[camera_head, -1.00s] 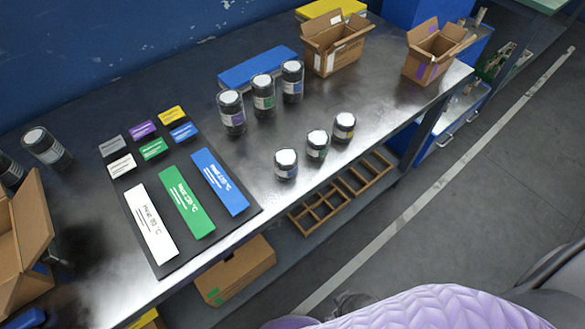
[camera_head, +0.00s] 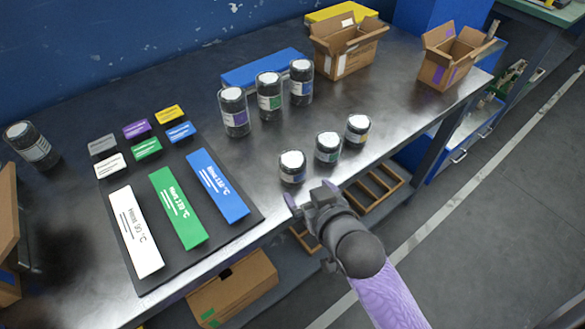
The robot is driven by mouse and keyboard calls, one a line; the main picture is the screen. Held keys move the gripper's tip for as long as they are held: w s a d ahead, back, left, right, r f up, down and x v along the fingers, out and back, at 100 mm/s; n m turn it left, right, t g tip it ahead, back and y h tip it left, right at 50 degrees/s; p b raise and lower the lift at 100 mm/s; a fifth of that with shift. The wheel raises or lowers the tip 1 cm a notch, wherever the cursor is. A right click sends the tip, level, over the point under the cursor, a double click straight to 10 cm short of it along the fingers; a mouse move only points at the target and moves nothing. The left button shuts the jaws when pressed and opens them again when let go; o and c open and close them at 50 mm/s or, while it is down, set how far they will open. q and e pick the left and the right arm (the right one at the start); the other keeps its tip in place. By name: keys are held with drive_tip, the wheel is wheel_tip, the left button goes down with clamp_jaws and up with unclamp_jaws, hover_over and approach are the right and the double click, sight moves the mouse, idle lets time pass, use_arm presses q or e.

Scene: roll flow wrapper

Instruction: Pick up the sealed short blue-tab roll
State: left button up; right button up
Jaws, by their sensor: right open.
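The short roll with a blue mark (camera_head: 292,167) stands upright near the table's front edge, a dark cylinder with a white top. My right gripper (camera_head: 307,195) is open and empty, just in front of this roll at the table edge. Its fingers appear apart from the roll. A short green-marked roll (camera_head: 328,148) and a short yellow-marked roll (camera_head: 358,129) stand behind it to the right. My left gripper is out of view.
Several tall rolls (camera_head: 268,96) stand behind, before a blue block (camera_head: 263,70). Open cardboard boxes (camera_head: 345,58) (camera_head: 448,66) stand at the far right. A dark mat (camera_head: 112,190) with colored strips lies left. Wooden trays (camera_head: 378,190) sit below.

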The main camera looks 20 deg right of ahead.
sight(298, 177)
drive_tip(key=b+x, duration=0.2)
drive_tip(key=x, duration=0.2)
drive_tip(key=b+x, duration=0.3)
drive_tip(key=x, duration=0.2)
drive_tip(key=shift+w+d+f, duration=0.2)
drive_tip(key=shift+w, duration=0.4)
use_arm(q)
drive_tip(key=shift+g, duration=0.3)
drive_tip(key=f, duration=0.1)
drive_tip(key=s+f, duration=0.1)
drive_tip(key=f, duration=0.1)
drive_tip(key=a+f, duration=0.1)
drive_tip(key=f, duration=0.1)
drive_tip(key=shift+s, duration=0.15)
use_arm(e)
drive_tip(key=shift+r, duration=0.15)
